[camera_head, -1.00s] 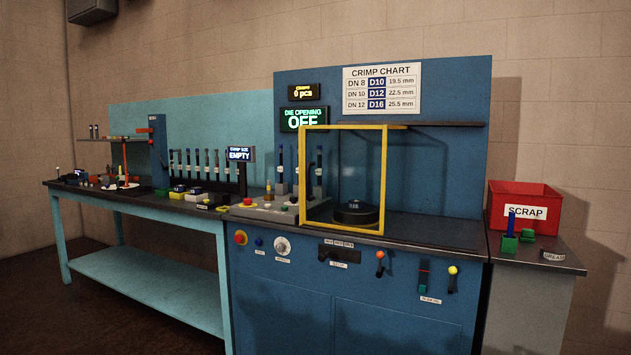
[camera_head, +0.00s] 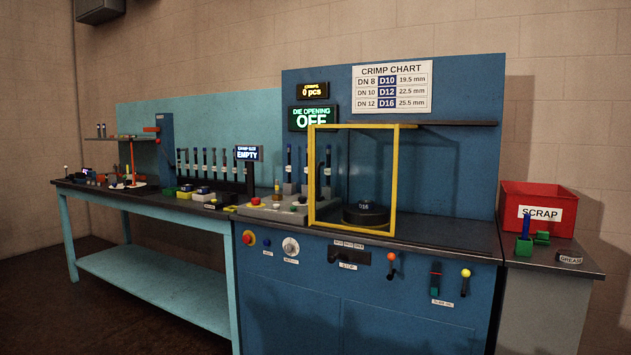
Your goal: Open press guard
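The press guard (camera_head: 397,182) is a yellow upright frame with a clear pane, standing at the front of the blue press bench. It looks closed in front of a dark round die block (camera_head: 366,214), which carries a small piece labelled D16. The blue press panel (camera_head: 465,170) rises behind it. My gripper is not in view, so its state cannot be seen.
Controls line the bench front, including a red button (camera_head: 249,238), a white dial (camera_head: 290,247), an orange-topped lever (camera_head: 391,259) and a yellow-topped lever (camera_head: 465,274). A red scrap bin (camera_head: 545,207) stands at right. A teal workbench (camera_head: 150,207) with tools extends left.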

